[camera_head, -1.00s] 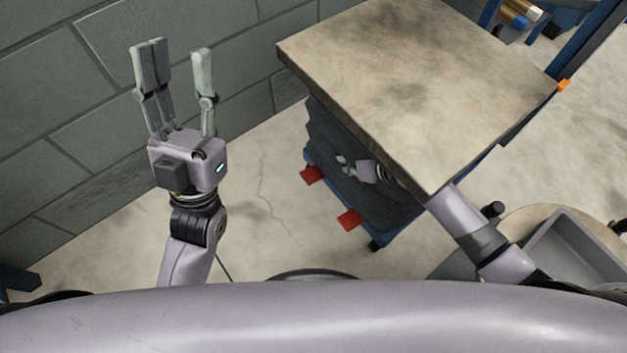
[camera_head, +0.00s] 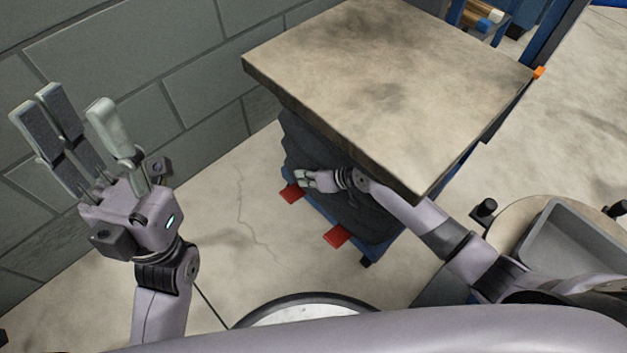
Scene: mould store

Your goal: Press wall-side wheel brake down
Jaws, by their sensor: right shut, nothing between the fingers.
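The wall-side wheel brake is a red pedal (camera_head: 291,193) low on the edge of a blue wheeled base, on the side nearer the block wall. A second red pedal (camera_head: 338,236) sticks out farther from the wall. My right gripper (camera_head: 303,179) is shut and empty, its fingers just above and beside the wall-side pedal. I cannot tell whether it touches the pedal. The pedal's inner end is hidden by the gripper and dark load. My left gripper (camera_head: 75,105) is open and empty in front of the wall, well away from both pedals.
A thick stained board (camera_head: 390,80) overhangs the dark grey load (camera_head: 350,215), close above my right arm. The grey block wall (camera_head: 160,60) bounds the left. Concrete floor (camera_head: 225,210) is clear before the pedals. A grey tray (camera_head: 560,250) stands at right.

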